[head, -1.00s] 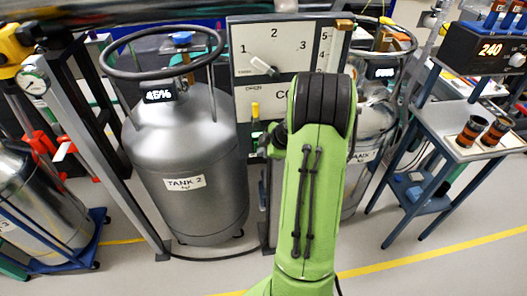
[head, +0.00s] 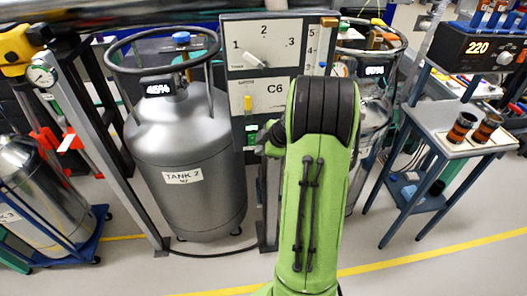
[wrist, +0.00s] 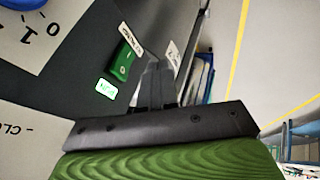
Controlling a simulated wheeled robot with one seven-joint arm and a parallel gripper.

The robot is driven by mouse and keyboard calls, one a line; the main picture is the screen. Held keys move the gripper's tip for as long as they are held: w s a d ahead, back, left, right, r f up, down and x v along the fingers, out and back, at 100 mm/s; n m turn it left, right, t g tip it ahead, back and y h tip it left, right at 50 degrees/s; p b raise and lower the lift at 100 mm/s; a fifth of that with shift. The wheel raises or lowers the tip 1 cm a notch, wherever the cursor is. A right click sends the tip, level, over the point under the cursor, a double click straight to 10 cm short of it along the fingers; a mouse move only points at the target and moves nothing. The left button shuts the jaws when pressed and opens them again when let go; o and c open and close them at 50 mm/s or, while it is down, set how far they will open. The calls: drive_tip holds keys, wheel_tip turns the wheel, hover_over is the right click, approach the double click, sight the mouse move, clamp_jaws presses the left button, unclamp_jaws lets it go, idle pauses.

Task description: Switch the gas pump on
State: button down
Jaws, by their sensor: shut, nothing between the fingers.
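A green rocker switch (wrist: 124,63) sits on the dark panel in the wrist view, with a small white label (wrist: 131,40) above it whose text is too small to read. A small lit green-white indicator (wrist: 107,88) is below the switch; I cannot read it. My gripper (wrist: 156,68) is shut and empty, its fingertips just right of the switch. I cannot tell if they touch it or the panel. In the head view, a small green part (head: 251,127) shows low on the panel, left of my arm. My arm hides the gripper there.
A cart (head: 440,128) with two banded cylinders is at right. Open floor lies in front.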

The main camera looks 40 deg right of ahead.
drive_tip(key=p+v, duration=0.1)
drive_tip(key=v, duration=0.7)
